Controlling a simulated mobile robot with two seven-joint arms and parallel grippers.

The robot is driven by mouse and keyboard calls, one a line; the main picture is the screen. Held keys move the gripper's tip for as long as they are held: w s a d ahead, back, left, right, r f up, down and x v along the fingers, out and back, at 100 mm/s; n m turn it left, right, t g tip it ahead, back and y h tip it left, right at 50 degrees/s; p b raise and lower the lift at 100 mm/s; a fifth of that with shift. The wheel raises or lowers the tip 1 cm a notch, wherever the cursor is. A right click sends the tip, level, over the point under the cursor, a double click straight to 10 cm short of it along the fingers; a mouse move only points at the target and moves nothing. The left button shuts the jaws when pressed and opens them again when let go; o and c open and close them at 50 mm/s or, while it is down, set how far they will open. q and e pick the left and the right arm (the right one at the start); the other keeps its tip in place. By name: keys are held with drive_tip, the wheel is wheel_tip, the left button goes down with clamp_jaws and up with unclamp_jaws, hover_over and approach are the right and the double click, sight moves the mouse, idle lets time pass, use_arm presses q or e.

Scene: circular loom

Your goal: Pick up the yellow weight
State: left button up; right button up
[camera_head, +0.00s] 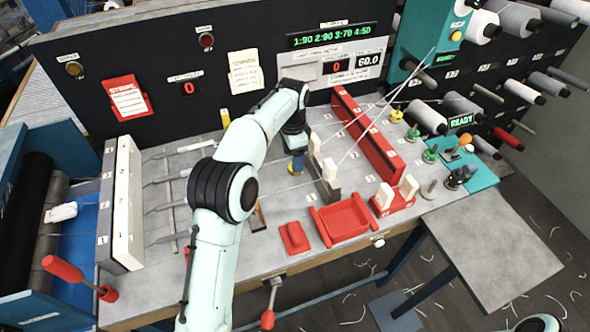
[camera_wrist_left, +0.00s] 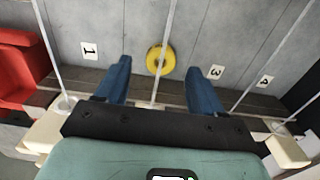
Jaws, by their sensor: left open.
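The yellow weight (camera_wrist_left: 160,60) is a round yellow disc with a darker centre, seen from above in the left wrist view. It lies near a strip between the numbered labels, and a pale thread crosses over it. My left gripper (camera_wrist_left: 160,71) is open, with its two blue fingers apart on either side of the weight in that view. The gap in height between fingers and weight is hard to tell. In the head view my left gripper (camera_head: 297,161) points down over the loom table, with a bit of yellow (camera_head: 291,168) beside its fingers. My right gripper is not in view.
Taut threads and thin rods cross the table around the left gripper. A red upright bar (camera_head: 368,135) and pale upright blocks (camera_head: 329,168) stand to its right. A red tray (camera_head: 341,219) lies nearer the front. Another yellow piece (camera_head: 396,116) stands further right.

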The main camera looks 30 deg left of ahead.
use_arm(q)
drive_tip(key=f, duration=0.4)
drive_tip(key=shift+s+a+f+b, duration=0.1)
drive_tip(key=shift+a+f+b, duration=0.15)
drive_tip(key=shift+b, duration=0.1)
drive_tip(key=c, duration=1.1)
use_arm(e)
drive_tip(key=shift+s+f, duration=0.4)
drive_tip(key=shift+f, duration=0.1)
use_arm(q)
drive_tip(key=shift+r, duration=0.1)
wheel_tip(320, 180, up, 10)
drive_tip(key=shift+p, duration=1.1)
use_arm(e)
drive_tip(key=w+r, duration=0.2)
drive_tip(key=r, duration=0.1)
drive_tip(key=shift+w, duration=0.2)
use_arm(q)
drive_tip(key=shift+o, duration=1.4)
clamp_jaws()
